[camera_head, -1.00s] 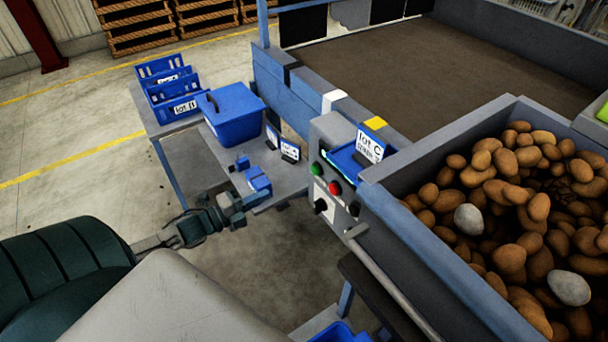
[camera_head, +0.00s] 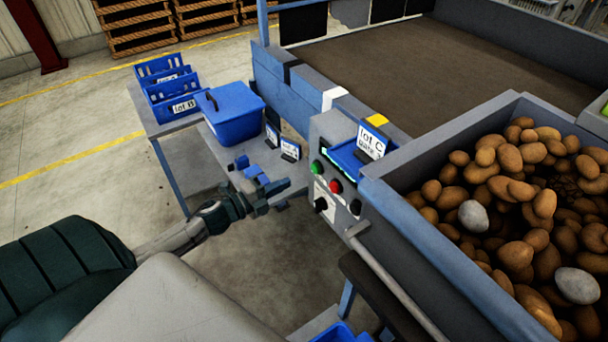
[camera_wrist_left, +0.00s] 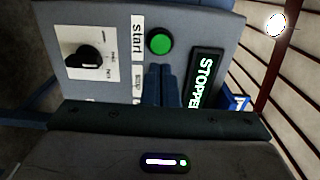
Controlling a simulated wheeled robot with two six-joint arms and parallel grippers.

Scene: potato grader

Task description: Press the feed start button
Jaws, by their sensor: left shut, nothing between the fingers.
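The green start button (camera_head: 316,167) is on the grey control panel (camera_head: 328,130), above a red button (camera_head: 336,187) and a black knob (camera_head: 321,205). My left gripper (camera_head: 293,191) is shut and empty, just left of the panel in the head view. In the left wrist view its closed fingers (camera_wrist_left: 163,86) point at the panel and end just below the green button (camera_wrist_left: 159,42) in the picture, beside the "start" label (camera_wrist_left: 138,37). I cannot tell whether they touch the panel. A display (camera_wrist_left: 205,78) reads "STOPPED", partly cut off. My right gripper is not in view.
A hopper (camera_head: 440,275) full of potatoes stands right of the panel. A blue tray with a "lot C" card (camera_head: 371,142) sits on top of the panel. A side table (camera_head: 205,150) with a blue lidded box (camera_head: 233,113) stands to the left.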

